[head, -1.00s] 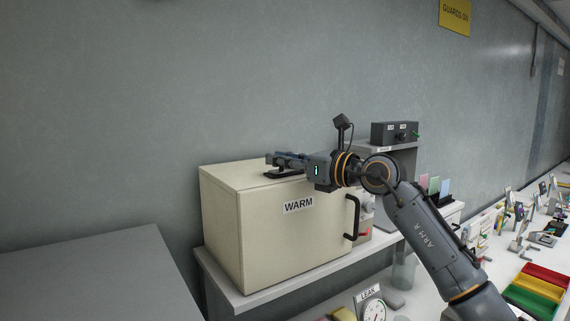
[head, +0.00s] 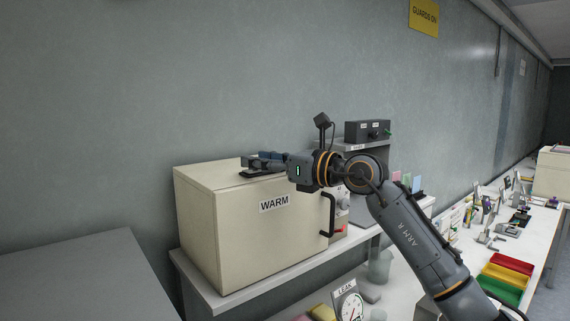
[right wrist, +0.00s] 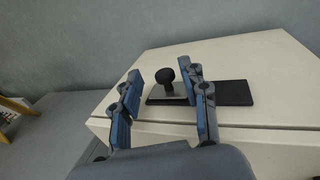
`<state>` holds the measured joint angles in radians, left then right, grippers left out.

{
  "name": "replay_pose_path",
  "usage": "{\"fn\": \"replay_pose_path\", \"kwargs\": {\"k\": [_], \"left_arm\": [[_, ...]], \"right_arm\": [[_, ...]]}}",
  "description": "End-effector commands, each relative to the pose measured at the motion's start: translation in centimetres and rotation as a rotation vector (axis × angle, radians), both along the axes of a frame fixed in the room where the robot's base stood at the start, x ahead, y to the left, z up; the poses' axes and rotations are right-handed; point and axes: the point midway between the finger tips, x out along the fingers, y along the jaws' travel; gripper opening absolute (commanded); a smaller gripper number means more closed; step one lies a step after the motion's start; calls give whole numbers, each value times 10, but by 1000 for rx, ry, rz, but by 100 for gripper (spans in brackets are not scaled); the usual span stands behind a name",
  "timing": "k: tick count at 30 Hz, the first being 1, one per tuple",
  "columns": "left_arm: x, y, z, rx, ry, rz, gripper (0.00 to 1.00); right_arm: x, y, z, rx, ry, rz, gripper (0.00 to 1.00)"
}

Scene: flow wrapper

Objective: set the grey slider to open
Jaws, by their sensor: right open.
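The grey slider (right wrist: 174,91), with a black ball knob (right wrist: 167,76), sits at the left end of a flat black base (right wrist: 232,93) in the right wrist view. The base lies on top of the cream WARM oven (head: 205,236). My right gripper (right wrist: 160,72) is open, with one finger to each side of the knob in that view; I cannot tell whether either touches it. In the head view my right gripper (head: 247,162) is low over the oven top and partly hides the slider. My left gripper is not in view.
The oven stands on a white shelf (head: 226,301) against the grey wall. A black control box (head: 367,130) is on a stand behind my right wrist. Coloured bins (head: 502,279) and small items lie on the bench at right. A grey surface (head: 75,270) at left is bare.

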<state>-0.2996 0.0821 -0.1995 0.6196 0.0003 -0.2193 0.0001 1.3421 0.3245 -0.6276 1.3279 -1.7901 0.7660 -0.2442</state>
Motion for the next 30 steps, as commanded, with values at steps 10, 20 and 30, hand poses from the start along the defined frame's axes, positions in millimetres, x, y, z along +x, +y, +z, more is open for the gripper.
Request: {"fn": "replay_pose_path", "kwargs": {"k": [10, 20, 30], "left_arm": [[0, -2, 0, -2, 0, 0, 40], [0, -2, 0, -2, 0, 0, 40], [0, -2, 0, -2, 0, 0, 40]], "right_arm": [[-46, -55, -1, -3, -1, 0, 44], [-63, -72, 0, -3, 0, 4, 44], [-62, -72, 1, -2, -1, 3, 44]]}}
